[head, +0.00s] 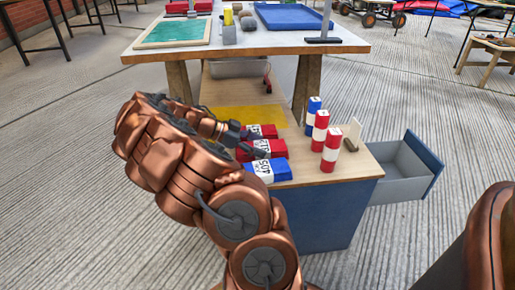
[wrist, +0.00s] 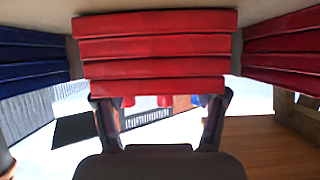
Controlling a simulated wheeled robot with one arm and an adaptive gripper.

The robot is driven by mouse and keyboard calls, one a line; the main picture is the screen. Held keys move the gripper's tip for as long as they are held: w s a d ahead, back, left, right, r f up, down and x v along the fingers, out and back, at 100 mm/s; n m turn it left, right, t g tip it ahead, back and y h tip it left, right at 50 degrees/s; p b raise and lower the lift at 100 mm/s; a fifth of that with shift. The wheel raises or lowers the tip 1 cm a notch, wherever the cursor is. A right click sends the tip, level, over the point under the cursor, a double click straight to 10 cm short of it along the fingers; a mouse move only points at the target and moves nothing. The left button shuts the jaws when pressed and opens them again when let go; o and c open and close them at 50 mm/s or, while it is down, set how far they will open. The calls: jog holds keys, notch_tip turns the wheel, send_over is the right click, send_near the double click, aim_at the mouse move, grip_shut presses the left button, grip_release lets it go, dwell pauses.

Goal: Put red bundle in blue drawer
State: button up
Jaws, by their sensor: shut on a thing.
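My gripper (head: 246,142) is at the left end of a row of labelled bundles on the wooden cabinet top. It is shut on the middle red bundle (head: 272,148), which also fills the centre of the wrist view (wrist: 155,48) between my two fingers. Another red bundle (head: 266,131) lies behind it and a blue bundle (head: 272,171) lies in front, both close beside it. The blue drawer (head: 398,172) stands open on the right side of the cabinet, with a grey inside that looks empty. I cannot tell whether the held bundle is lifted clear.
Red, white and blue cylinders (head: 331,150) and a pale upright piece (head: 353,134) stand on the top between the bundles and the drawer. A yellow sheet (head: 243,116) lies behind the bundles. A white worktable (head: 262,46) stands at the back. Floor right of the drawer is clear.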

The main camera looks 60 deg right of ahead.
jog(key=shift+f, duration=0.1)
jog(key=o, duration=1)
jog(key=shift+w+a+r+p, duration=0.1)
jog(key=shift+w+r+p, duration=0.15)
jog(key=shift+r+p, duration=0.1)
jog(key=p+v, duration=0.3)
jog(key=v, duration=0.7)
jog(key=shift+w+a+r+p, duration=0.1)
jog(key=shift+w+a+p, duration=0.15)
jog(key=shift+p, duration=0.05)
jog(key=shift+w+a+r, duration=0.15)
jog(key=shift+w+a, duration=0.05)
jog(key=shift+a, duration=0.05)
